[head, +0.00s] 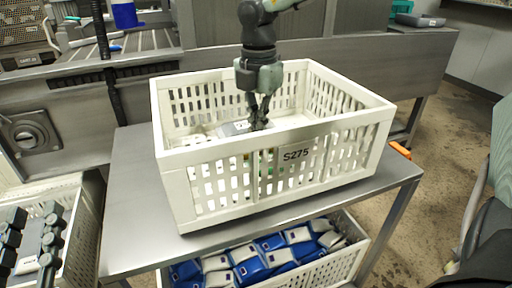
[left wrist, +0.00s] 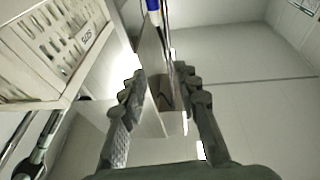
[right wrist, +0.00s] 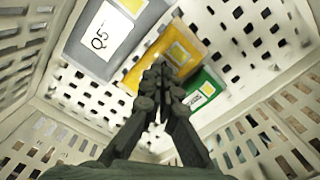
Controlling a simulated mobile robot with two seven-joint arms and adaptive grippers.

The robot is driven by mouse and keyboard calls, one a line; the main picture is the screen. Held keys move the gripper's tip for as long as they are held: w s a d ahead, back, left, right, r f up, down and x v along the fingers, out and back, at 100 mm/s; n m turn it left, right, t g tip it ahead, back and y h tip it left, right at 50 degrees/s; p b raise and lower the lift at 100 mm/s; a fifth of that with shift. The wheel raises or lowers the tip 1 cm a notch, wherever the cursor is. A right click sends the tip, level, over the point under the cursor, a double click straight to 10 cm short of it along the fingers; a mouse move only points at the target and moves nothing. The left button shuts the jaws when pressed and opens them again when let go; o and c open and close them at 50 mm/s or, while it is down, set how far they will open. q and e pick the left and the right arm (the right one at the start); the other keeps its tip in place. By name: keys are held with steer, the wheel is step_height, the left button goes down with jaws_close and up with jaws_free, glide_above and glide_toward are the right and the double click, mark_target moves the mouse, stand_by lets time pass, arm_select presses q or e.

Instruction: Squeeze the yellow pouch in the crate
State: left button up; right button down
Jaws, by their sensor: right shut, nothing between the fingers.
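The white slatted crate (head: 222,155) labelled S275 stands on a metal table. In the right wrist view the yellow pouch (right wrist: 188,42) lies on the crate floor between a grey pouch (right wrist: 130,22) and a green pouch (right wrist: 207,97). My right gripper (head: 259,124) reaches down into the crate. Its shut fingers (right wrist: 160,72) overlap the near part of the yellow pouch in the right wrist view and partly hide it; I cannot tell whether they touch. My left gripper (head: 32,222) is outside the crate at the lower left, its fingers apart and empty in the left wrist view (left wrist: 160,82).
The crate walls (right wrist: 30,45) surround my right gripper. A lower crate of blue and white pouches (head: 268,258) sits under the table. Another white crate (head: 78,220) stands at the lower left by my left gripper. The metal tabletop (head: 135,190) is bare left of the crate.

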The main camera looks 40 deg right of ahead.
steer(key=shift+f, duration=0.15)
arm_select(q)
steer(key=shift+s+d+r+t+h, duration=0.15)
steer(key=shift+s+r+t+h, duration=0.15)
steer(key=shift+r, duration=0.4)
steer(key=shift+f+b, duration=0.4)
steer(key=shift+b, duration=0.1)
arm_select(e)
steer(key=shift+s+f, duration=0.1)
steer(key=shift+f, duration=0.1)
